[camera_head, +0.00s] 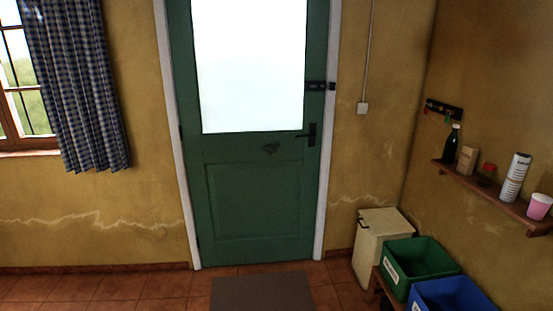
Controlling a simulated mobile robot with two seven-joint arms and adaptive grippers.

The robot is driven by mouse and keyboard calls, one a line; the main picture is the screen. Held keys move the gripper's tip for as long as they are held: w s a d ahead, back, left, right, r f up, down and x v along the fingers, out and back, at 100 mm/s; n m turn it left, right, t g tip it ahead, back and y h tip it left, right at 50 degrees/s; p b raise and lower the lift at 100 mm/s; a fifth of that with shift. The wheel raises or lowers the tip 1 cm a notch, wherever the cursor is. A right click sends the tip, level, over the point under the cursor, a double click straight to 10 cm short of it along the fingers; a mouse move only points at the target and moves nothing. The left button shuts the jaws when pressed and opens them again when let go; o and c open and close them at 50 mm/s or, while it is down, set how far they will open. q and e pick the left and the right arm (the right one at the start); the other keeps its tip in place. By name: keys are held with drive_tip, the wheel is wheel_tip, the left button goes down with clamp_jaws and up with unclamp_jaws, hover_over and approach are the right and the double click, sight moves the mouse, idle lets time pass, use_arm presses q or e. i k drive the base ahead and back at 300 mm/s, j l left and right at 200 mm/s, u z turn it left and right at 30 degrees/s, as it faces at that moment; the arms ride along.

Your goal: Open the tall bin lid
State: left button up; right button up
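A tall cream bin (373,262) stands on the floor in the corner, to the right of the green door. Its lid (384,220) lies flat on top and looks shut. A small dark handle or latch shows near the lid's left front edge. The bin's lower right side is hidden behind the green crate. Neither of my grippers is in view.
A green crate (390,276) and a blue crate (419,300) stand on a low wooden bench, right in front of the bin. A wall shelf (476,187) above carries a bottle, a pink cup and other items. A brown mat (262,293) lies before the door. The tiled floor left of the bin is clear.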

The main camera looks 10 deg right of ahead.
sight(382, 221)
drive_tip(key=i+z, duration=0.1)
drive_tip(key=i, duration=0.7)
drive_tip(key=i+j+z, duration=0.1)
drive_tip(key=i, duration=0.7)
drive_tip(key=i+j+z, duration=0.1)
drive_tip(key=i+z, duration=0.15)
drive_tip(key=i, duration=0.2)
drive_tip(key=i+j+z, duration=0.15)
drive_tip(key=i+z, duration=0.15)
drive_tip(key=i+j+z, duration=0.25)
drive_tip(key=i, duration=0.25)
drive_tip(key=i+z, duration=0.25)
drive_tip(key=i, duration=0.5)
